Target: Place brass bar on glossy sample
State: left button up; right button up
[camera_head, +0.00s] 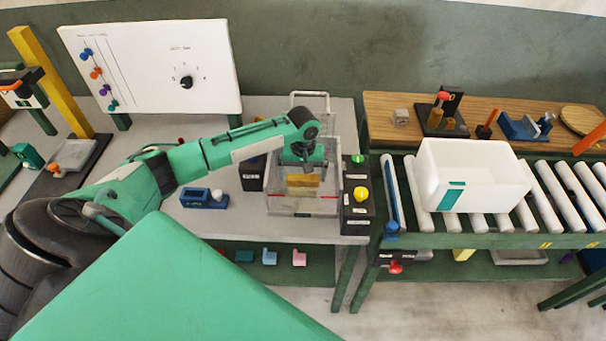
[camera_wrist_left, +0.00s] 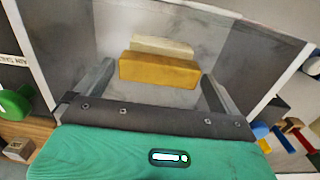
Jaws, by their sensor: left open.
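The brass bar (camera_head: 303,181) is a yellow-gold block inside a clear-walled box (camera_head: 322,205) on the grey bench. It also shows in the left wrist view (camera_wrist_left: 158,71). A pale cream block (camera_wrist_left: 162,46) lies against or under the bar; I cannot tell which, nor whether it is the glossy sample. My left gripper (camera_head: 302,168) points down into the box. In the wrist view its two fingers (camera_wrist_left: 158,80) are spread wide, one to each side of the bar, and hold nothing. My right gripper is out of view.
A control box (camera_head: 357,208) with green and yellow buttons stands right of the clear box. A blue holder (camera_head: 203,198) sits to its left. A white bin (camera_head: 480,175) rests on the roller conveyor. A white dial panel (camera_head: 155,65) stands behind my left arm.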

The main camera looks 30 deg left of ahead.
aim_at(303, 177)
pick_arm(q)
notch_tip(303, 177, up, 12)
jog(key=b, duration=0.2)
jog(key=shift+b, duration=0.3)
jog(key=shift+f, duration=0.1)
